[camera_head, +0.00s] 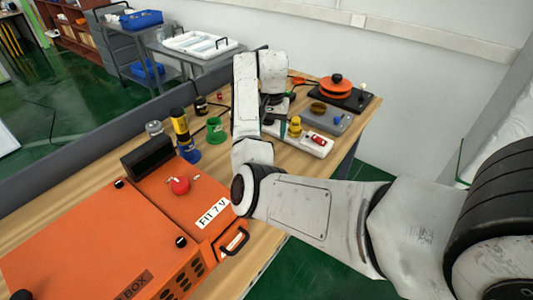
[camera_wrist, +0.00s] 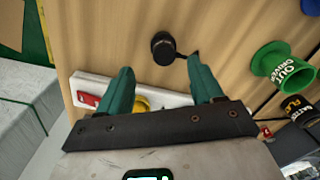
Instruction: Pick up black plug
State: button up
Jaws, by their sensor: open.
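The black plug (camera_wrist: 163,48) lies on the wooden table in the wrist view, round and dark, with a short dark piece reaching right toward one finger. My gripper (camera_wrist: 160,68) is open, its two green fingers apart and nothing held between them. The plug shows just beyond and between the fingertips; I cannot tell the height gap. In the head view my arm hides the plug and most of the gripper. A white power strip (camera_head: 313,142) with a red switch and a yellow plug (camera_head: 295,127) is near; it passes behind the fingers in the wrist view (camera_wrist: 172,99).
A large orange box (camera_head: 100,238) fills the near table. An orange round object on a black base (camera_head: 336,88) sits at the far end. Bare wood surrounds the plug.

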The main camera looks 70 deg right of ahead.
jog(key=shift+w+f+p, duration=0.15)
jog(key=shift+f+p, duration=0.15)
jog(key=shift+f, duration=1.35)
jog(key=shift+w+f+p, duration=0.15)
jog(key=shift+f+p, duration=0.1)
jog(key=shift+f, duration=1.35)
jog(key=shift+c, duration=0.4)
jog(key=c, duration=1.1)
